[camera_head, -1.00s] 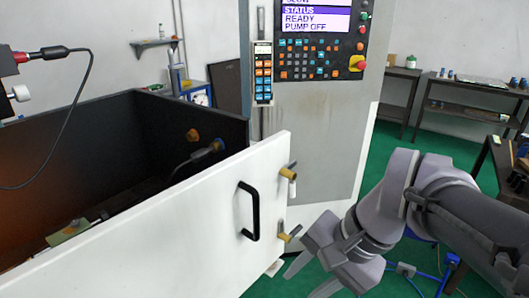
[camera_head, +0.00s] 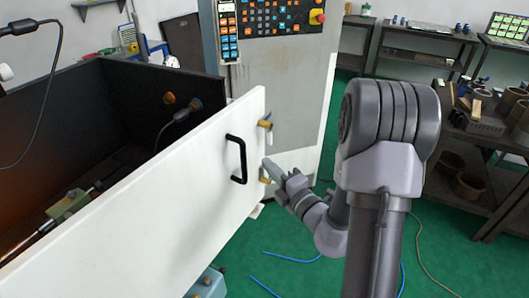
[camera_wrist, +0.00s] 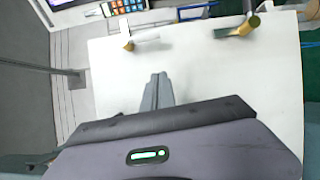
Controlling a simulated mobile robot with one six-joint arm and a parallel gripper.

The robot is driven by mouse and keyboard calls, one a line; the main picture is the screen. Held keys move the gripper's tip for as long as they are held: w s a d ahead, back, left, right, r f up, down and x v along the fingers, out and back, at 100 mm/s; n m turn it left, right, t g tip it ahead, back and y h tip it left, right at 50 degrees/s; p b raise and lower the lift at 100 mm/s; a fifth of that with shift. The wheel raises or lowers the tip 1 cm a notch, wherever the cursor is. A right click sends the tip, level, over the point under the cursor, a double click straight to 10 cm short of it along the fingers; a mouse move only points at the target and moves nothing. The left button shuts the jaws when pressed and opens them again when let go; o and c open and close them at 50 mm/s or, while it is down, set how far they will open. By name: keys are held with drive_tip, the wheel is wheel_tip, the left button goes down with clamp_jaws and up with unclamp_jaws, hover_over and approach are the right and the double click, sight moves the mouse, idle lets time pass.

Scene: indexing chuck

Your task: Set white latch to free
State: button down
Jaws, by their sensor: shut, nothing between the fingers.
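A white door panel (camera_head: 180,185) with a black handle (camera_head: 237,158) stands open in front of a dark machine enclosure. On its free edge are an upper brass latch (camera_head: 265,124) and a lower brass latch (camera_head: 265,180). In the wrist view, a latch with a white lever (camera_wrist: 147,37) on a brass post is at upper left. A second brass latch (camera_wrist: 250,26) is at upper right. My gripper (camera_head: 271,167) is beside the door edge, close to the lower latch. Its fingers (camera_wrist: 157,78) are together and empty below the white lever; contact cannot be told.
The machine's grey control cabinet (camera_head: 285,100) with a keypad and red stop button (camera_head: 317,17) is behind the door. Dark benches (camera_head: 425,58) and shelves with parts stand at the right. Blue hoses lie on the green floor (camera_head: 255,240), which is mostly open.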

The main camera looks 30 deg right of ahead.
sight(270, 129)
drive_tip(key=w, duration=0.5)
drive_tip(key=shift+w+r+b, duration=0.15)
drive_tip(key=shift+w+b, duration=0.05)
drive_tip(key=shift+b, duration=0.15)
drive_tip(key=shift+w+d+r+b, duration=0.1)
drive_tip(key=shift+w+d+b, duration=0.1)
drive_tip(key=shift+d, duration=0.35)
drive_tip(key=shift+w+d+r+b, duration=0.1)
drive_tip(key=shift+w+d, duration=0.05)
drive_tip(key=shift+d, duration=0.4)
drive_tip(key=shift+w+d, duration=0.2)
drive_tip(key=shift+d, duration=0.2)
drive_tip(key=shift+w+f, duration=0.1)
drive_tip(key=shift+w, duration=0.05)
drive_tip(key=shift+d+n, duration=0.15)
drive_tip(key=shift+n, duration=0.25)
